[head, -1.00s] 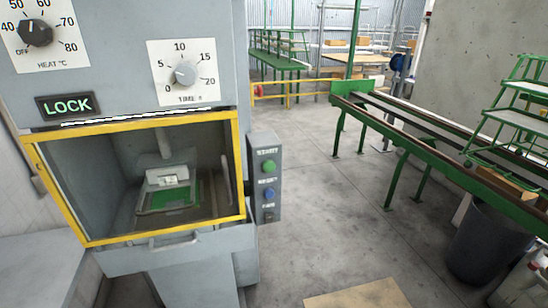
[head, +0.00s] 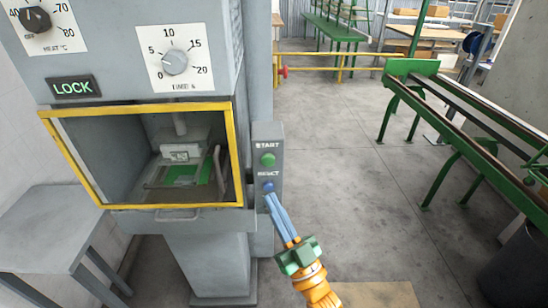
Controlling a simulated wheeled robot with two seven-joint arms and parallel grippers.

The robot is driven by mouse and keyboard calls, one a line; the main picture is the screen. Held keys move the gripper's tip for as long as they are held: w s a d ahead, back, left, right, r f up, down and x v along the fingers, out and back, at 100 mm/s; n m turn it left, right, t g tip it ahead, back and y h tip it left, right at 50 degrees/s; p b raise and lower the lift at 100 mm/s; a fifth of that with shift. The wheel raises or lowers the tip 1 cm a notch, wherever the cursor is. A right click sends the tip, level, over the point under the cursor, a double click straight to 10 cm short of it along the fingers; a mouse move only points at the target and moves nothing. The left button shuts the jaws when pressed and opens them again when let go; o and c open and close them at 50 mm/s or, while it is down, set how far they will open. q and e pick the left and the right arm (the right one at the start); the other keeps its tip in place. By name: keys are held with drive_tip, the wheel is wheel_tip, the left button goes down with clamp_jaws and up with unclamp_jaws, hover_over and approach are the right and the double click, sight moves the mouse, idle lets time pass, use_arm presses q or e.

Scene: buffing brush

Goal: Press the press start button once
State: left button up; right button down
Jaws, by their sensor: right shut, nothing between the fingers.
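The press (head: 210,50) stands at the left with a yellow-framed opening. Its grey control box (head: 265,138) is on the right side of the frame. The green button (head: 267,159) under the word START is in plain view. A blue button (head: 268,186) labelled RESET is below it. My right gripper (head: 270,197) is shut and empty, pointing up at the box from below. Its tips are at the blue button, below the green one; I cannot tell whether they touch. The gripper hides the lower part of the box. My left gripper is not in view.
The LOCK sign (head: 73,87) is lit green. A grey table (head: 40,225) stands at the lower left. A green-legged conveyor (head: 470,140) runs along the right. A yellow rail (head: 330,60) is behind. The floor between press and conveyor is clear.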

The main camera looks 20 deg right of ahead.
drive_tip(key=b, duration=0.5)
approach(268, 161)
drive_tip(key=w+a+r, duration=0.3)
drive_tip(key=r, duration=0.1)
drive_tip(key=shift+w+d+r, duration=0.1)
drive_tip(key=shift+w+r, duration=0.1)
drive_tip(key=shift+w, duration=0.1)
idle(1.5)
drive_tip(key=shift+w+d+b, duration=0.1)
drive_tip(key=shift+w+b, duration=0.25)
drive_tip(key=shift+w, duration=0.05)
